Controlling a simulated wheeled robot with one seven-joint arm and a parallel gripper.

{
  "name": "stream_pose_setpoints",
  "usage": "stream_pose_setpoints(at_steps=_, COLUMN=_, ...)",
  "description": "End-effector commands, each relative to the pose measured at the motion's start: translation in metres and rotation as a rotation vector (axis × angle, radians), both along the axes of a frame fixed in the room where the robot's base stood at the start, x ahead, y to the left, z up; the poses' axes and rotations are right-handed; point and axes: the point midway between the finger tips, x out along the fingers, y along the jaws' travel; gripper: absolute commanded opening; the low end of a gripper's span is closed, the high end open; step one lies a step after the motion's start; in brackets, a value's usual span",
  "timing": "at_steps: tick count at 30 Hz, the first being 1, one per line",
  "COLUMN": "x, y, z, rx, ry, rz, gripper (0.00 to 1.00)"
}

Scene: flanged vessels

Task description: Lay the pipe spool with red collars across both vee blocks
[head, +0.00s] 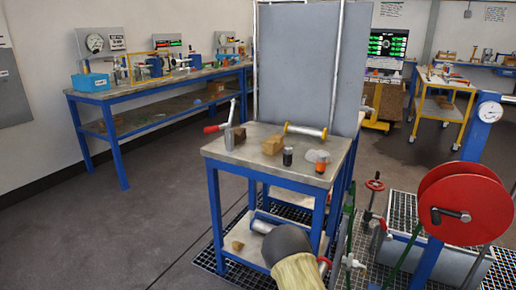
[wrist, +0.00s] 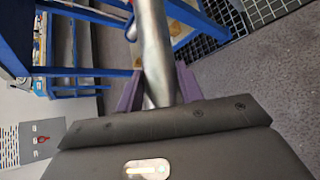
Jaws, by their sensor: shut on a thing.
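In the wrist view, my gripper (wrist: 158,88) has its two purple fingers shut on a bare silver pipe (wrist: 153,45), which runs up out of the top of the picture. In the head view, my arm hides the gripper, low in front of the small blue table. A red ring-like part (head: 325,263) shows just right of my arm; I cannot tell whether it is a collar of the held pipe. Two brown blocks (head: 272,145) (head: 235,138) stand apart on the tabletop; I cannot make out vee notches.
A spool with yellow collars (head: 305,131) lies at the back of the table (head: 225,155). A dark can (head: 287,157), a pale lump (head: 317,156) and a red-handled tool (head: 216,128) are also there. A spool with blue ends (head: 262,226) lies on the lower shelf. A red reel (head: 465,203) stands right.

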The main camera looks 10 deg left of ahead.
Motion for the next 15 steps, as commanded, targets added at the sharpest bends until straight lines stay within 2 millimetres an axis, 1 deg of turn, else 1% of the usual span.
stream_pose_setpoints(at_steps=1, x=0.004, y=0.011, z=0.024, rx=0.013, ry=-0.012, rz=0.034, gripper=0.00)
stream_pose_setpoints(at_steps=8, x=0.009, y=0.057, z=0.078, rx=0.067, ry=-0.031, rz=0.195, gripper=0.00)
stream_pose_setpoints(at_steps=15, x=0.009, y=0.101, z=0.139, rx=0.129, ry=-0.043, rz=0.368, gripper=0.00)
